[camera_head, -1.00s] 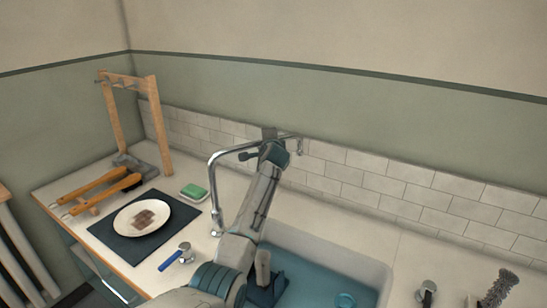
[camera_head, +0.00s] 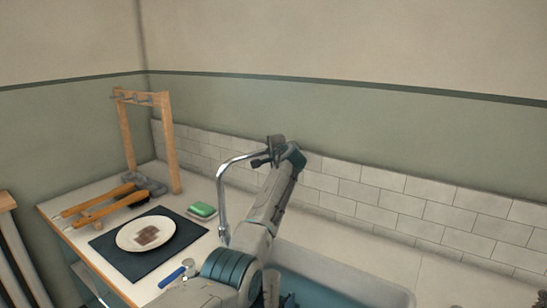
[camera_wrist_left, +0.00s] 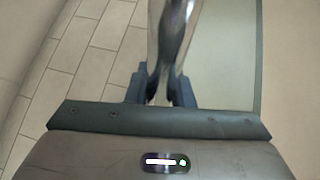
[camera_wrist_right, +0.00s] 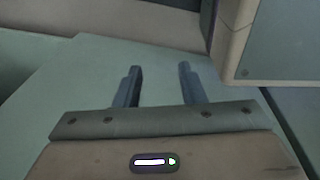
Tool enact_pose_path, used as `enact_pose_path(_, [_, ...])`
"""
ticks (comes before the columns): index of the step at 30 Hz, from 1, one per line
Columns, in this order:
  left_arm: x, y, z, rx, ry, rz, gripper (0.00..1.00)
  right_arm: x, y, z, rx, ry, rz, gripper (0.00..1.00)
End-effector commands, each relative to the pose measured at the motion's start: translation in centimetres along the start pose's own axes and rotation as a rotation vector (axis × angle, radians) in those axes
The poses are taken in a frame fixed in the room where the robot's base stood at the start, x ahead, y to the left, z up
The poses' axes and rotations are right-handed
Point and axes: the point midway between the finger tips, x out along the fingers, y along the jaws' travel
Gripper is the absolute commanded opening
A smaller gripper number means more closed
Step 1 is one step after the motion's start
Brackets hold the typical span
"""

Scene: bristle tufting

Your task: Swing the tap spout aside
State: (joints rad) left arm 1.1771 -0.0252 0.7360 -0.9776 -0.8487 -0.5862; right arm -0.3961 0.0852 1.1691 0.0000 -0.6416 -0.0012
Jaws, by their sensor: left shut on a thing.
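The chrome tap spout (camera_head: 221,190) rises from the counter beside the sink and arches over to the right at its top. My left gripper (camera_head: 268,156) is at the far end of the spout's upper arm. In the left wrist view the fingers (camera_wrist_left: 162,88) are closed around the shiny spout (camera_wrist_left: 172,35). The spout's tip is hidden behind the gripper in the head view. My right gripper (camera_wrist_right: 158,85) is open with nothing between its fingers, over a plain pale green surface. I cannot pick it out in the head view.
The sink (camera_head: 345,272) lies right of my left arm. Left of the spout are a green sponge (camera_head: 202,210), a white plate (camera_head: 133,238) on a dark mat (camera_head: 118,263), a blue-handled tool (camera_head: 172,277), wooden-handled brushes (camera_head: 97,201) and a wooden rack (camera_head: 167,145). A tiled wall (camera_head: 350,195) stands behind.

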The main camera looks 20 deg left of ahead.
Motion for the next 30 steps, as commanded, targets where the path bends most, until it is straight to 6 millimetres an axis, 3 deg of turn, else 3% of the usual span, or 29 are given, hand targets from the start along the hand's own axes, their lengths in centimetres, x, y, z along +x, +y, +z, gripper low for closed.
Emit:
enact_pose_path(9, [0.7,0.1,0.4,-0.005,-0.037,-0.001,0.00,-2.1,-0.1,-2.7,-0.003,0.010,0.000,0.36])
enact_pose_path(25, [0.8,0.0,0.5,-0.006,-0.044,0.000,0.00,-2.6,-0.1,-3.2,-0.004,0.010,0.000,0.36])
enact_pose_path(26, [0.8,0.0,0.5,-0.006,-0.044,0.000,0.25,-2.6,-0.1,-3.2,-0.004,0.010,0.000,0.36])
enact_pose_path(28, [0.8,0.0,0.5,-0.006,-0.044,0.000,0.38,-2.6,-0.1,-3.2,-0.004,0.010,0.000,0.36])
enact_pose_path(30, [0.8,0.0,0.5,-0.007,-0.044,-0.001,0.42,-2.6,-0.1,-3.2,-0.004,0.010,0.000,0.36])
